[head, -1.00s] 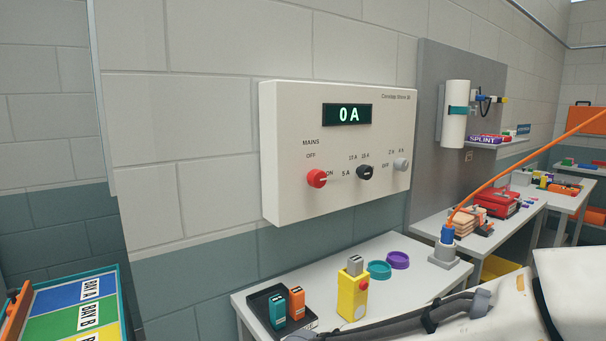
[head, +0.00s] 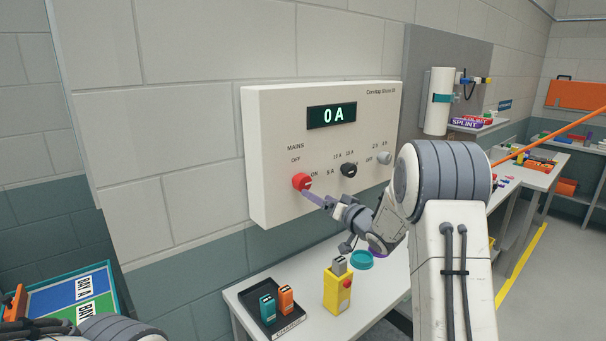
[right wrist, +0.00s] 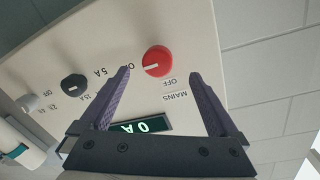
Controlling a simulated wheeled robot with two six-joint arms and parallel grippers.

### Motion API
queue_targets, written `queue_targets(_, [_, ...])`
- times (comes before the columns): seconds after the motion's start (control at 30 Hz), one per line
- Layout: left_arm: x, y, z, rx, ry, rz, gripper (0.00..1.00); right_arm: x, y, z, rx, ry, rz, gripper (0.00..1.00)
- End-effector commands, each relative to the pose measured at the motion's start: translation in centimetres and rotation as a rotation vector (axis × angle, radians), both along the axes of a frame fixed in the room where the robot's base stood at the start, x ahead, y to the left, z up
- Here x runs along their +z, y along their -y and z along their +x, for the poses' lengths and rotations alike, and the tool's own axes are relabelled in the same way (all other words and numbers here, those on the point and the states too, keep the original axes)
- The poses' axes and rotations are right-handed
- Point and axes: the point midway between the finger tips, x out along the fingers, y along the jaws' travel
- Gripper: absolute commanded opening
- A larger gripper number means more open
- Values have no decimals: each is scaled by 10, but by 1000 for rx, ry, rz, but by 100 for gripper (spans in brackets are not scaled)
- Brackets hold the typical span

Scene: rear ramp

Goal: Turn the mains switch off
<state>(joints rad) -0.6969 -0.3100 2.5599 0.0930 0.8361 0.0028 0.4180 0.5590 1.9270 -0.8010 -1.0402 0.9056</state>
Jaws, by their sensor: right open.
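The mains switch is a red round knob (head: 301,181) at the lower left of a white wall panel (head: 275,125). It also shows in the right wrist view (right wrist: 157,61), where its white mark points towards the ON label. OFF is printed above it in the head view. My right gripper (head: 308,193) is at the knob. In the right wrist view its purple fingers (right wrist: 159,73) are spread, one on each side of the knob. I cannot tell whether they touch it. My left gripper is not in view.
The panel's display (head: 332,115) reads 0 A. A black knob (head: 348,170) and a grey knob (head: 385,158) sit right of the switch. Below, a table (head: 315,325) holds a black tray (head: 262,318) with two small devices and a yellow box (head: 337,292).

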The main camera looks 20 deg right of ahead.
Motion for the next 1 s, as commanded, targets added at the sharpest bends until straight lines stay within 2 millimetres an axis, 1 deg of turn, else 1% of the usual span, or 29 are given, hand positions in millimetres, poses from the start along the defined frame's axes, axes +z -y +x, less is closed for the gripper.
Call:
queue_targets(0.03, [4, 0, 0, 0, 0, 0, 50, 3, 8, 0, 4, 13, 15, 96])
queue_targets(0.07, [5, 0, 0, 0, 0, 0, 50, 5, 10, 0, 8, 21, 20, 96])
queue_targets(0.17, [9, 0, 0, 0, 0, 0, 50, 6, 10, 7, 14, 30, 28, 96])
queue_targets(0.27, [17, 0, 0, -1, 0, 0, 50, 7, 5, 21, 16, 30, 29, 96])
queue_targets(0.5, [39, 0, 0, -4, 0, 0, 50, 8, -8, 66, 15, 29, 26, 96])
queue_targets(0.63, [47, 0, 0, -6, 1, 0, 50, 7, -12, 84, 14, 29, 27, 96])
queue_targets(0.8, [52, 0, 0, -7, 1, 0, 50, 6, -15, 97, 12, 30, 27, 96])
queue_targets(1.0, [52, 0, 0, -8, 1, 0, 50, 4, -16, 99, 11, 29, 26, 96])
